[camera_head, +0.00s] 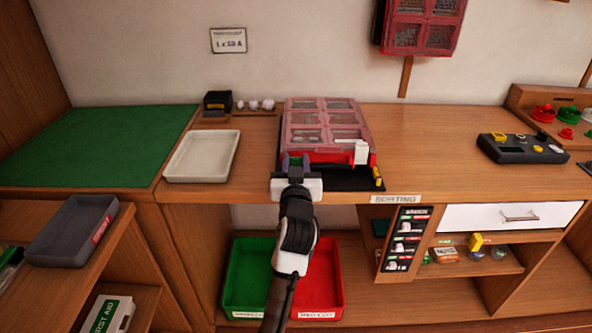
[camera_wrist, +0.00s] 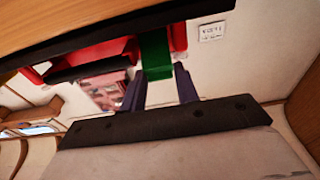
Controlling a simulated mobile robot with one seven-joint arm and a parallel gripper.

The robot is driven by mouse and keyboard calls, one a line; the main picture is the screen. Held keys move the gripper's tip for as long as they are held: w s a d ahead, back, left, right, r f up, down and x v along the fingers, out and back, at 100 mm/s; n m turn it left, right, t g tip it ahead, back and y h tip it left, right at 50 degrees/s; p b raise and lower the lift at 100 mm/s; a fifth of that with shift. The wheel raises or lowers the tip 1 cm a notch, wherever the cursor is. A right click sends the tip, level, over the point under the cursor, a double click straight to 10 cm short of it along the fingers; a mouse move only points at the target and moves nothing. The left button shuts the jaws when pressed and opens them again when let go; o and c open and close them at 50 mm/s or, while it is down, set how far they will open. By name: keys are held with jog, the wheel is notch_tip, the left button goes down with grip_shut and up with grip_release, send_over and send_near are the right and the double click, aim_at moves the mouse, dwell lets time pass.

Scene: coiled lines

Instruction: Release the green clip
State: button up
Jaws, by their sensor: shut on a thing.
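A red case (camera_head: 318,157) with a clear, divided lid sits on a black mat (camera_head: 350,184) near the bench's front edge; its lid looks down. The green clip (camera_wrist: 156,54) is on the case's front and fills the wrist view's upper middle. My gripper (camera_head: 295,163) reaches the front left of the case, and its fingers (camera_wrist: 160,88) are shut on the green clip, one on each side. In the head view the gripper hides most of the clip. A white clip (camera_head: 361,151) is at the case's front right.
A white tray (camera_head: 203,157) and a small black box (camera_head: 217,101) stand left of the case. A yellow piece (camera_head: 378,178) lies on the mat's right edge. Green (camera_head: 248,274) and red (camera_head: 322,280) bins are below the bench. The bench right of the case is clear up to a dark device (camera_head: 522,149).

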jog(key=shift+s+f+b, duration=0.1)
jog(key=shift+b, duration=0.3)
jog(key=o, duration=1)
jog(key=shift+s+f, duration=0.15)
jog(key=shift+s, duration=0.15)
jog(key=shift+s+f+p, duration=0.2)
jog(key=shift+s+f, duration=0.1)
jog(key=shift+s, duration=1.85)
jog(key=shift+s+f+p, duration=0.15)
jog(key=shift+s+f, duration=0.1)
jog(key=shift+s, duration=1.95)
jog(key=shift+s+f+p, duration=0.2)
jog(key=shift+s+f, duration=0.1)
jog(key=shift+s, duration=1.85)
